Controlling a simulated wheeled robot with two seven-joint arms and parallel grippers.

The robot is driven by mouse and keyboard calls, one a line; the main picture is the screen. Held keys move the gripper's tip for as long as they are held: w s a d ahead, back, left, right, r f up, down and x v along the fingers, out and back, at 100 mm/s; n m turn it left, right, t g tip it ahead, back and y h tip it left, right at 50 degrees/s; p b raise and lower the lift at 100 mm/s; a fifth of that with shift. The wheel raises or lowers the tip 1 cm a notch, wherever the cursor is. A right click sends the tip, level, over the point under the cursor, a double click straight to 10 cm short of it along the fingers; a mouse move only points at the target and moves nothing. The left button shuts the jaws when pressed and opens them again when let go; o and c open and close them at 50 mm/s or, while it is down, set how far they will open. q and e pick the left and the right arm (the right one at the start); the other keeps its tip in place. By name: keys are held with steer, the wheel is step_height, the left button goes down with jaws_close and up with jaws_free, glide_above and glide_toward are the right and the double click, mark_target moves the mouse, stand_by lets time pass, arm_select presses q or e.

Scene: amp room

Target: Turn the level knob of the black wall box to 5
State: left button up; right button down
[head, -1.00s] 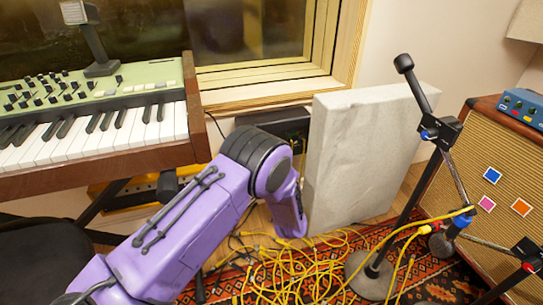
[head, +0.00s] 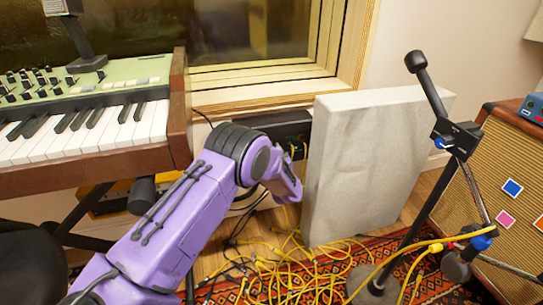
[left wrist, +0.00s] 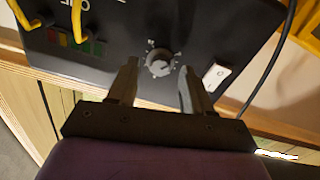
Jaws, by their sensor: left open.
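The black wall box (head: 283,127) is mounted low under the window, partly hidden by my left arm in the head view. In the left wrist view the box face (left wrist: 120,50) fills the upper part. Its level knob (left wrist: 159,62) is a small grey dial with marks around it; I cannot read its setting. My left gripper (left wrist: 156,78) is open, with one fingertip on each side of the knob. I cannot tell whether they touch it. In the head view my left forearm reaches toward the box, and the fingers are hidden. My right gripper is not in view.
A white switch (left wrist: 214,77) sits right of the knob. Yellow cables (left wrist: 78,20) plug into the box at left. A pale grey panel (head: 370,165) stands right of the box. A keyboard (head: 90,130) is at left, and a microphone stand (head: 425,180) at right.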

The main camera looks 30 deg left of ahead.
arm_select(q)
steer(key=shift+w+a, duration=0.25)
steer(key=shift+a, duration=0.05)
steer(key=shift+c, duration=0.3)
